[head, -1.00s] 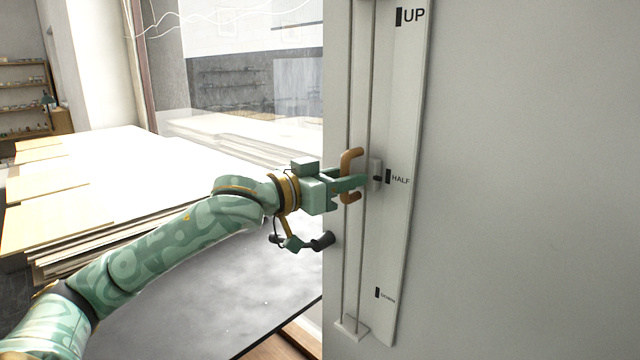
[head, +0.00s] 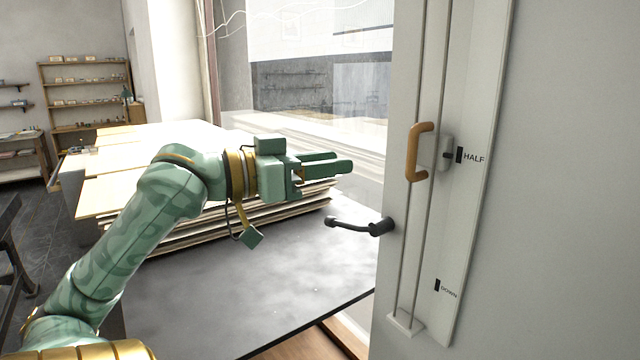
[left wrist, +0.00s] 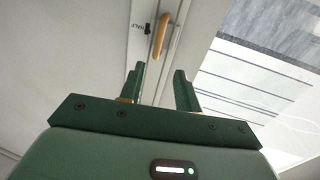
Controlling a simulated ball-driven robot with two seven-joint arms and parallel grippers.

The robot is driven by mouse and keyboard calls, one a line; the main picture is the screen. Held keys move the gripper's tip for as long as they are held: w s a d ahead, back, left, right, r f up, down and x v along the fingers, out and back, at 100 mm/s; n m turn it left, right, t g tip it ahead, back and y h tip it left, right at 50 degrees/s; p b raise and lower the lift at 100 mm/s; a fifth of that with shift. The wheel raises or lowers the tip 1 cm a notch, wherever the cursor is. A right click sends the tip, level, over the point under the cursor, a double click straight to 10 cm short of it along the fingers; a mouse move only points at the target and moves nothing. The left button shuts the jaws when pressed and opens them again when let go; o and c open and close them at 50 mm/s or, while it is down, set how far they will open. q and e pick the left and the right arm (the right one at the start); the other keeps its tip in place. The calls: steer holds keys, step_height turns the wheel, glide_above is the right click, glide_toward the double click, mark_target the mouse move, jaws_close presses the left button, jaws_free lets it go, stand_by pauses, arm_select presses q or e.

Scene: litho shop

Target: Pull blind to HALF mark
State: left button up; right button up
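The orange-brown blind handle (head: 413,152) sits on the cord track at the height of the black HALF mark (head: 459,155) on the white scale strip. The DOWN mark (head: 437,285) is lower on the strip. My left gripper (head: 350,163) is open and empty, to the left of the handle and apart from it. In the left wrist view, the handle (left wrist: 159,36) lies beyond the two parted fingertips (left wrist: 160,72), beside the HALF mark (left wrist: 147,28). The blind's lower edge shows at the window's top. My right gripper is not in view.
A dark window crank (head: 362,226) sticks out to the left of the wall below the handle. A dark stone-topped table (head: 250,290) with stacked boards (head: 175,235) stands at the left. Shelves (head: 85,95) stand far back.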

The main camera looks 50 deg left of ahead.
arm_select(q)
steer(key=shift+s+b, duration=0.45)
steer(key=shift+b, duration=0.05)
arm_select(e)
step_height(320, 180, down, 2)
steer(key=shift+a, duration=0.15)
